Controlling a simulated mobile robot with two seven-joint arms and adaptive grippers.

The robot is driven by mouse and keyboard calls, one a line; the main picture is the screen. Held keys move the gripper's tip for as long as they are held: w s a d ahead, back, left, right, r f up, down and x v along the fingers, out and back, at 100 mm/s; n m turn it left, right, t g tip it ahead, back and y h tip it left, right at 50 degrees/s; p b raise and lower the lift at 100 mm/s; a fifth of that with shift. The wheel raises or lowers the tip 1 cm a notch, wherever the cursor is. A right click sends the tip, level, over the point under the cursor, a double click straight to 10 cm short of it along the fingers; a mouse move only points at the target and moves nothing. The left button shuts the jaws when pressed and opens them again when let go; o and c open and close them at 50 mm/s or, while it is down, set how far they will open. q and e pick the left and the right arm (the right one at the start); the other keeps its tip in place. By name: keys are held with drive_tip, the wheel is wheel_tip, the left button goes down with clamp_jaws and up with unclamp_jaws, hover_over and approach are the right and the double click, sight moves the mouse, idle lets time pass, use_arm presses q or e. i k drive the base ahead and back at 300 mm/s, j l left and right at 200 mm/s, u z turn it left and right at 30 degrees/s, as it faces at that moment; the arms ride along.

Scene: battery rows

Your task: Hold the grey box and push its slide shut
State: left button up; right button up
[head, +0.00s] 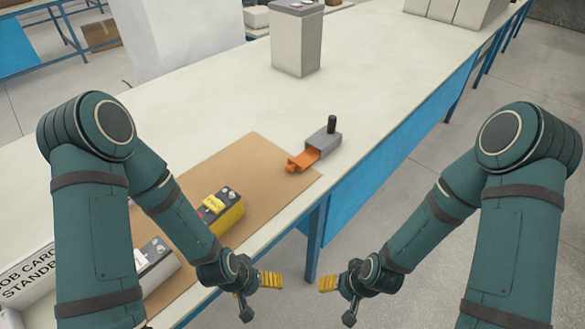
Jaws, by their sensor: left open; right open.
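The grey box (323,141) sits on the table near its front edge, by the far right corner of a brown mat. A black knob (332,124) stands upright on it. Its orange slide (302,160) sticks out of the box's left end, over the mat. My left gripper (272,280) is open and empty, in front of the table edge and nearer to me than the box. My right gripper (328,284) is open and empty, to the right of the left one and clear of the table. Neither gripper touches the box or the slide.
A yellow and black battery (226,213) stands on the brown mat (256,150), with a grey battery (155,265) nearer to me. A job card holder (28,283) is at lower left. A tall grey bin (297,42) stands farther back. The table (400,60) right of the bin is clear.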

sight(306, 158)
drive_tip(key=i+l, duration=0.3)
drive_tip(key=l, duration=0.15)
drive_tip(key=i+l, duration=0.3)
drive_tip(key=l, duration=0.15)
drive_tip(key=i+l, duration=0.3)
drive_tip(key=l, duration=0.15)
drive_tip(key=i+l, duration=0.3)
drive_tip(key=l, duration=0.15)
drive_tip(key=i+l, duration=0.3)
drive_tip(key=l, duration=0.15)
drive_tip(key=i+l+u, duration=0.15)
drive_tip(key=u, duration=0.3)
drive_tip(key=l+u, duration=0.45)
drive_tip(key=u, duration=0.75)
drive_tip(key=i, duration=0.05)
